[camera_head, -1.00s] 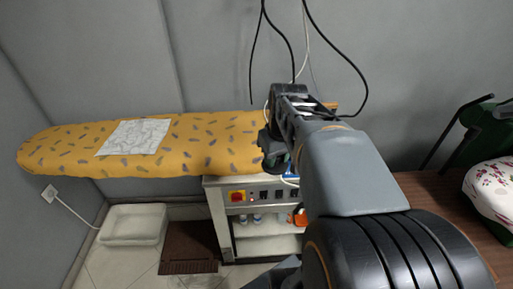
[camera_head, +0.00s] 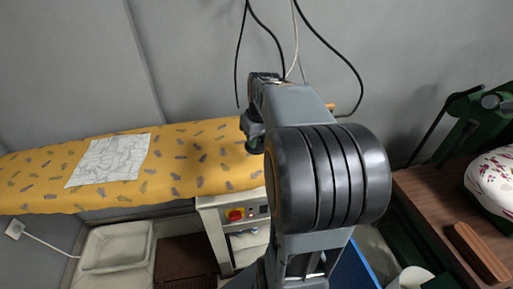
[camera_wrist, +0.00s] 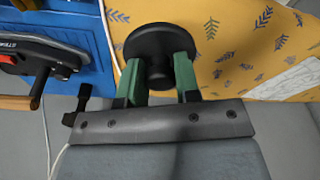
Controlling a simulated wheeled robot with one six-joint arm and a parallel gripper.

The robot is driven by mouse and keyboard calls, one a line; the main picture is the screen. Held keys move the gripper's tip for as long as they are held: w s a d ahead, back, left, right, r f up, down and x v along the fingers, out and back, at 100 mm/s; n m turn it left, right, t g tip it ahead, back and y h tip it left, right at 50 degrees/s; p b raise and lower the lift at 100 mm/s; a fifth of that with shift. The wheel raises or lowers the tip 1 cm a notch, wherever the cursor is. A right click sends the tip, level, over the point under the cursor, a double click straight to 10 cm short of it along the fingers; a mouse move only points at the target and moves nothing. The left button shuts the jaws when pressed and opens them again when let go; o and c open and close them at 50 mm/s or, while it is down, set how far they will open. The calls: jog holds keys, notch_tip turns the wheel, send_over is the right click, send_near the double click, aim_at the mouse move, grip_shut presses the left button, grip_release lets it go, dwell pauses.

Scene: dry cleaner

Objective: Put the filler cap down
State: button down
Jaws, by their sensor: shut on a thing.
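The filler cap (camera_wrist: 158,42) is a black round knob with a wide disc and a narrower stem. In the wrist view my gripper (camera_wrist: 159,78) has its two green fingers closed on the cap's stem. In the head view my gripper (camera_head: 252,135) is at the right end of the yellow ironing board (camera_head: 190,165), and my own arm hides most of it. The cap cannot be made out there. In the wrist view the cap shows in front of the edge between a blue surface (camera_wrist: 95,20) and the yellow leaf-print cover (camera_wrist: 225,35).
An iron (camera_wrist: 40,50) lies on the blue surface at the left of the wrist view. A patterned cloth (camera_head: 110,160) lies on the board. Below are a control cabinet (camera_head: 215,235) and a white basin (camera_head: 117,248). Cables (camera_head: 243,60) hang above. A wooden table (camera_head: 440,205) stands right.

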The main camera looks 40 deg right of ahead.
jog(key=w+d+f, duration=0.1)
jog(key=f, duration=0.1)
jog(key=w+d+f, duration=0.1)
jog(key=f, duration=0.1)
jog(key=w+f, duration=0.2)
jog(key=shift+d+f, duration=0.1)
jog(key=shift+d, duration=0.3)
jog(key=shift+f, duration=1.45)
jog(key=shift+f, duration=0.1)
jog(key=c, duration=0.8)
grip_release()
